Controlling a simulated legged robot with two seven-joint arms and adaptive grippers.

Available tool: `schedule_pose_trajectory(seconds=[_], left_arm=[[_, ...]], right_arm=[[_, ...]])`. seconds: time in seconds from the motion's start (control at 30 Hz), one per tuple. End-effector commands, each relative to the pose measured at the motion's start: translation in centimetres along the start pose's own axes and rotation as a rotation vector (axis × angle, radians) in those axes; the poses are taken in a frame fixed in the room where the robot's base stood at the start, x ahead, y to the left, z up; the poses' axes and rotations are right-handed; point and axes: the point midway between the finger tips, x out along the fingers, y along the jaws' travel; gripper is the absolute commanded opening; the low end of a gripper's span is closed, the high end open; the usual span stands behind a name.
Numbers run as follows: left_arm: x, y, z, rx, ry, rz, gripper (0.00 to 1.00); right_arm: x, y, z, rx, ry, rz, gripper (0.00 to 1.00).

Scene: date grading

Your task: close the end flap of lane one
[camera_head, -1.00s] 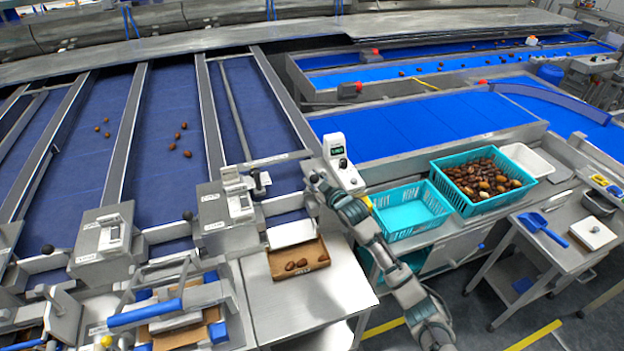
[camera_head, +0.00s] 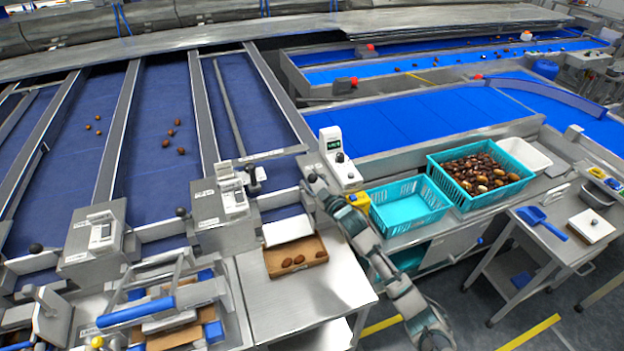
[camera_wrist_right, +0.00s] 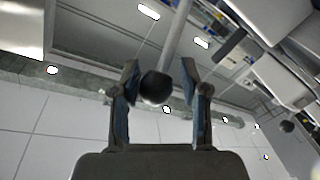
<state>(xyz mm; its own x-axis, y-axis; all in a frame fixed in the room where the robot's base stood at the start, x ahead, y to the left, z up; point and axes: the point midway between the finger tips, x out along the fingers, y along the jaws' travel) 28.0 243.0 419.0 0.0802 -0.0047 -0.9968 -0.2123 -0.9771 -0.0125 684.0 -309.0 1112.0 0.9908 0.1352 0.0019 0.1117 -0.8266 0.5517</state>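My right gripper (camera_head: 312,190) is at the front end of the rightmost dark blue lane (camera_head: 240,105). In the right wrist view, its two fingers (camera_wrist_right: 160,85) stand apart on either side of a black ball knob (camera_wrist_right: 156,88) on a pale rod. Gaps show beside the knob, so it is not clamped. A pale plate (camera_head: 287,229) slopes at this lane's end above a cardboard tray (camera_head: 280,262) holding a few dates. I cannot tell which flap is lane one's or whether it is shut. My left gripper is not in view.
Grey control boxes (camera_head: 217,207) stand between the lane ends. A white scale-like unit (camera_head: 338,158) stands just right of the gripper. An empty turquoise crate (camera_head: 408,221) and a date-filled one (camera_head: 468,197) are further right. The steel table (camera_head: 305,300) is mostly bare.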

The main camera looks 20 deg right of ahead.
Motion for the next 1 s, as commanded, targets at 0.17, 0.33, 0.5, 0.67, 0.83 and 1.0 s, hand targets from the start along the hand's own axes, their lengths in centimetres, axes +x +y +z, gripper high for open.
schedule_pose_trajectory(seconds=[0.17, 0.33, 0.5, 0.67, 0.83, 1.0], left_arm=[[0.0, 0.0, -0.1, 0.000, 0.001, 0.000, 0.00], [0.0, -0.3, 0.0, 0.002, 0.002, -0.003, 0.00], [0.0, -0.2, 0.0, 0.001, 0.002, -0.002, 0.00], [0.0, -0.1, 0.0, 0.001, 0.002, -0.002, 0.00], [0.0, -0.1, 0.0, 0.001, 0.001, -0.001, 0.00], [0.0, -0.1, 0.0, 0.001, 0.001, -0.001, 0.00]], right_arm=[[0.0, 0.1, -0.1, 0.000, 0.003, 0.002, 0.59], [-0.1, 0.1, -0.2, 0.000, 0.004, 0.002, 0.59], [-2.0, 0.1, -0.1, -0.002, 0.004, 0.002, 0.59], [-5.6, 0.1, 0.1, -0.002, 0.002, 0.000, 0.59], [-9.2, 0.1, 0.2, -0.001, 0.001, 0.000, 0.59], [-11.3, 0.1, 0.3, 0.001, 0.001, 0.001, 0.59]])
